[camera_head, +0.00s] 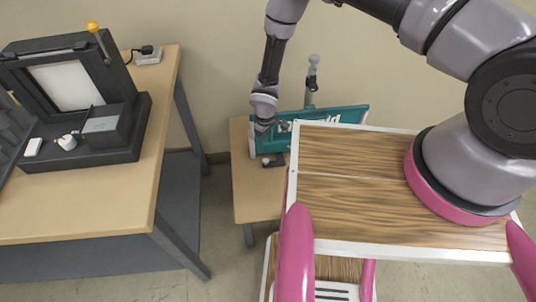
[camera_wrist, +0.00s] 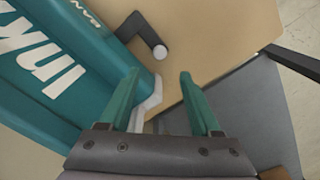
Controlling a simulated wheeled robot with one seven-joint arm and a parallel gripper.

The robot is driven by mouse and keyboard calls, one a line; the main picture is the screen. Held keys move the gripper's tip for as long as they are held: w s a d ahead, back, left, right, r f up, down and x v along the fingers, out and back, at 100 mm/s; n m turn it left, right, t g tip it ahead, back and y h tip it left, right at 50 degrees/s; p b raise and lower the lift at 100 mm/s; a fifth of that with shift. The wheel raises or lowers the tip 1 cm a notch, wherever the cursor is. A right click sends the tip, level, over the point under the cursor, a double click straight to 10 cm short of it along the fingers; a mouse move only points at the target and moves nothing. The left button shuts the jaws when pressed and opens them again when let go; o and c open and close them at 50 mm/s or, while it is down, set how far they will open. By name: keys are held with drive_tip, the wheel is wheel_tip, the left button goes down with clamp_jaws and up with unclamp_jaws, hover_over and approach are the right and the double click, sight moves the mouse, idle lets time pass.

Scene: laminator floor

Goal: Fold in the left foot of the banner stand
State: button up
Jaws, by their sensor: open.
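The banner stand (camera_head: 335,117) is a teal panel with white lettering on a small wooden table. It also fills the left of the wrist view (camera_wrist: 60,70). A dark foot with a white round knob (camera_head: 272,161) sticks out from its front near the left end. In the wrist view the foot (camera_wrist: 147,33) looks L-shaped and lies above and ahead of my fingertips. My gripper (camera_head: 268,128) is at the stand's left end. Its fingers (camera_wrist: 157,74) are open and empty, the left one close against the teal panel's pale end; contact is unclear. My cart top hides the stand's right part.
The small wooden table (camera_head: 255,200) has bare room in front of the foot. A workbench (camera_head: 150,140) with a dark laminator-like machine (camera_head: 85,100) stands to the left, across a gap. A grey post (camera_head: 311,80) rises behind the stand, near the wall.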

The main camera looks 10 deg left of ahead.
sight(266, 160)
wheel_tip(266, 160, down, 10)
drive_tip(key=shift+f, duration=0.15)
idle(0.3)
drive_tip(key=shift+c, duration=0.3)
clamp_jaws()
idle(1.1)
